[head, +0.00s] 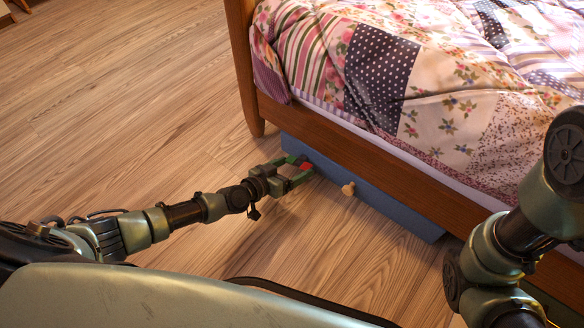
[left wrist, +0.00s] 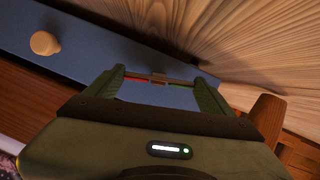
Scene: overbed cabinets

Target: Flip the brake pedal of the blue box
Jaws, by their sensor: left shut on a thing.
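The blue box (head: 372,188) is a long, low box on the floor, partly under the bed frame. A round wooden knob (head: 348,189) sticks out of its front; the knob also shows in the left wrist view (left wrist: 45,43). A small red part (head: 307,166), likely the brake pedal, is at the box's left part. My left gripper (head: 305,169) is at that part, its fingers on either side of it. In the left wrist view, a thin bar with red and green ends (left wrist: 158,79) spans between the fingers. The pedal's exact tilt is hard to tell.
A wooden bed (head: 375,160) with a patchwork quilt (head: 400,75) stands over the box. Its leg (head: 245,80) is at the far left corner. The wood floor (head: 130,110) to the left is clear. My right arm is at the right edge.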

